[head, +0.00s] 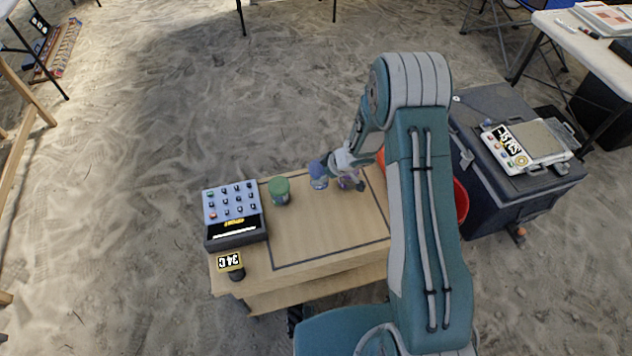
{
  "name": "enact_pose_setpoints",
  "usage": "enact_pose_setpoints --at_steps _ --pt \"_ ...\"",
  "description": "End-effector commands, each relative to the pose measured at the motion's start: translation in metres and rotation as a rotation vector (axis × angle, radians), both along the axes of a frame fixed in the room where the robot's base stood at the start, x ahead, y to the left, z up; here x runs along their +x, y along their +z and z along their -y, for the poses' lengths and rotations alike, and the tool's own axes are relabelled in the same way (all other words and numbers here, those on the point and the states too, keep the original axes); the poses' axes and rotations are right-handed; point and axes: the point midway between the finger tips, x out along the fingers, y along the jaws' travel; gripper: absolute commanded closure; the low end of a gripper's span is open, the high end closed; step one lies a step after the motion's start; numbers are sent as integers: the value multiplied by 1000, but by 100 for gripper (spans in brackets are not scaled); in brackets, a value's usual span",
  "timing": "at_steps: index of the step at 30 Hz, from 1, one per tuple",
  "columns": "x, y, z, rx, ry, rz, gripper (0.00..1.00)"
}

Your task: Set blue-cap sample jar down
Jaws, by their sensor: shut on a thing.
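The blue-cap sample jar (318,176) is upright over the wooden table, at the left end of my gripper (332,167). My gripper reaches in from the right and is shut on this jar. Its fingertips are small and partly hidden, and I cannot tell whether the jar's base touches the tabletop. A green-cap jar (279,190) stands on the table just to the left. A purplish jar (351,182) shows partly beneath my gripper.
The wooden table (315,238) has a dark outlined area, clear at the front. A keypad device (234,213) and a small label sign (230,262) are at its left. A red bucket (461,200) and dark case (520,190) stand right.

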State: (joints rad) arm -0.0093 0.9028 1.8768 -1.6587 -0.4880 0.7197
Motion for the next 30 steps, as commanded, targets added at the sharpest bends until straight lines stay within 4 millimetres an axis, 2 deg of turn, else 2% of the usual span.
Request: enact_pose_setpoints --at_steps 6,12,23,24,30 --pt "4 -19 -17 -1 2 -3 73" --pt "4 -45 -15 -1 1 0 73" --pt "5 -49 -14 0 -1 1 73" --pt "5 -49 -14 -1 0 2 0" --pt "5 -49 -15 -1 0 2 0"
